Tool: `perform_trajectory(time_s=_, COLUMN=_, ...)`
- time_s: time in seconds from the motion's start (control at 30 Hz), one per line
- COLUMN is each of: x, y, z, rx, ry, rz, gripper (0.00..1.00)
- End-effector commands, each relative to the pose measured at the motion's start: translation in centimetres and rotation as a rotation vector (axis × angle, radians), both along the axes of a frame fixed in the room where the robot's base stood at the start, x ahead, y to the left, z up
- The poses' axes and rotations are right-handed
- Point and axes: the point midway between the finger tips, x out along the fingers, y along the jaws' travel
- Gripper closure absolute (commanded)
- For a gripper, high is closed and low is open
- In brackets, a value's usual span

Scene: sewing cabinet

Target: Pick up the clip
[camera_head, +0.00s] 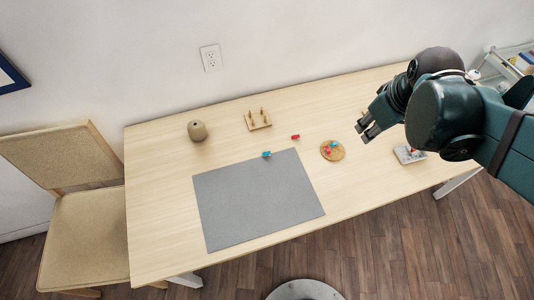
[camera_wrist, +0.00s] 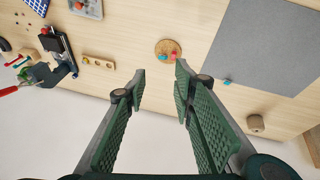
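Several small clips are in view. In the head view, a teal clip (camera_head: 266,154) lies at the back edge of the grey mat (camera_head: 258,202), and a red clip (camera_head: 295,137) lies on bare table behind it. A round wooden dish (camera_head: 340,156) holds red and teal clips. The wrist view shows the dish (camera_wrist: 158,46) beyond the fingertips and the teal clip (camera_wrist: 227,82) right of the fingers. The lone red clip cannot be made out there. My gripper (camera_head: 366,131) is above the table, right of the dish. Its fingers (camera_wrist: 160,73) are apart and empty.
A wooden peg stand (camera_head: 259,125) and a beige round object (camera_head: 197,130) stand at the back. A grey tray (camera_head: 404,156) is at the right. The wrist view shows a dark device (camera_wrist: 60,50) and a holed wooden block (camera_wrist: 97,63). The left front table is clear.

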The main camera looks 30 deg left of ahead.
Motion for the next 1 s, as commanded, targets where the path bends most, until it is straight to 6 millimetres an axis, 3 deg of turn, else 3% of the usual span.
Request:
perform_trajectory(time_s=0.43, x=1.8, y=8.4, z=-4.1, rx=-0.096, ry=0.065, rz=0.326, gripper=0.74)
perform_trajectory(time_s=1.0, x=1.3, y=19.3, z=-11.3, rx=-0.204, ry=0.141, rz=0.745, gripper=0.74)
